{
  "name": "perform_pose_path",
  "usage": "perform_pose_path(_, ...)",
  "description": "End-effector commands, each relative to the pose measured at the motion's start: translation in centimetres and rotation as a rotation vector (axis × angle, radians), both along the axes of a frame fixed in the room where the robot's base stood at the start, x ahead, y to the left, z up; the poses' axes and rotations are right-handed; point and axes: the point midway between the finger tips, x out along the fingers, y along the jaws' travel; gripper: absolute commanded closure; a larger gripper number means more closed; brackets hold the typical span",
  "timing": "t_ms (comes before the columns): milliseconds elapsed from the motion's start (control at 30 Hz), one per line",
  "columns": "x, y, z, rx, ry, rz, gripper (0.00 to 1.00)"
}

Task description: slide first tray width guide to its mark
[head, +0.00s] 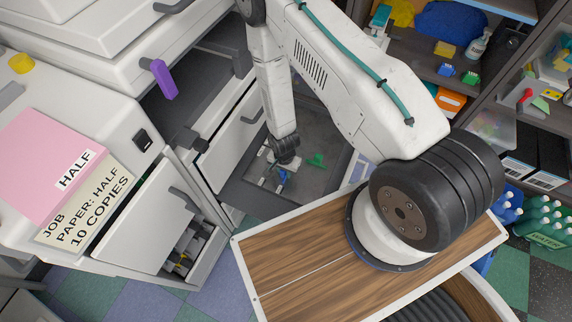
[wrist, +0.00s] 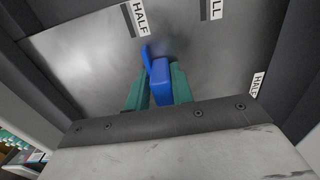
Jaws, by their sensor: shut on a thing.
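The first tray (head: 245,192) is pulled out of the copier, with a grey metal floor (wrist: 80,60). My gripper (head: 280,172) reaches down into it. In the wrist view its teal fingers (wrist: 158,88) are shut on a blue width guide (wrist: 160,72), which also shows in the head view (head: 283,178). A HALF label (wrist: 139,18) lies beyond the guide, slightly left, and a partly cut label ending in LL (wrist: 214,9) lies farther right. Another HALF label (wrist: 257,85) is at the right side. A green guide (head: 317,160) stands apart to the right in the head view.
A pink sheet (head: 50,150) marked HALF and a job card (head: 85,205) reading "PAPER: HALF, 10 COPIES" lie on the left. A lower drawer (head: 150,220) is partly open. A purple handle (head: 163,80) sticks out above. Shelves (head: 430,70) stand at right.

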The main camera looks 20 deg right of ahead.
Motion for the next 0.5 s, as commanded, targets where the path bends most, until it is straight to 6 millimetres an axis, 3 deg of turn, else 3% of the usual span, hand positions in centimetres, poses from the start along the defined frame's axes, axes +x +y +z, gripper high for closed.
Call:
perform_pose_path(233, 0.19, 0.11, 0.05, 0.000, -0.005, 0.001, 1.00)
perform_pose_path(267, 0.19, 0.11, 0.05, 0.000, -0.005, 0.001, 0.71)
perform_pose_path(300, 0.19, 0.11, 0.05, 0.000, -0.005, 0.001, 0.60)
perform_pose_path(500, 0.13, 0.10, 0.03, 0.000, -0.004, 0.001, 0.60)
